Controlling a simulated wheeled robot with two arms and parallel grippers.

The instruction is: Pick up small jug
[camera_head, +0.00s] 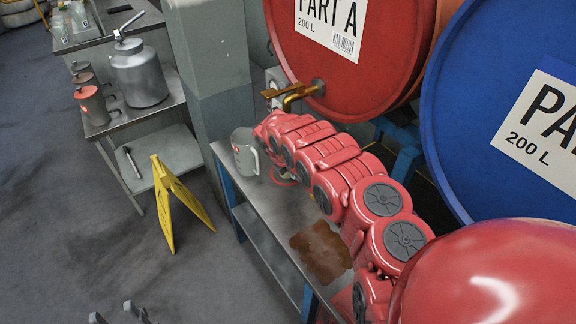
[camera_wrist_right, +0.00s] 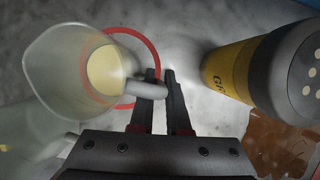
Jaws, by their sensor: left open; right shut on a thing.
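The small jug (camera_wrist_right: 60,65) is translucent with pale yellow liquid at its bottom, in the right wrist view. It stands over a red ring marked on the bench. My right gripper (camera_wrist_right: 160,75) is shut on its handle (camera_wrist_right: 143,88). In the head view my red right arm hides this gripper and the jug, and only part of the red ring (camera_head: 283,177) shows. My left gripper (camera_head: 116,313) is open and empty at the bottom edge of the head view, away from the bench.
Another grey jug (camera_head: 244,152) stands at the bench's (camera_head: 262,215) far end. A yellow can with a perforated dark lid (camera_wrist_right: 285,75) is right of my right gripper. A brown stain (camera_head: 322,252) marks the bench. Red (camera_head: 318,80) and blue (camera_head: 480,110) drums are behind; a yellow floor sign (camera_head: 165,195) stands left.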

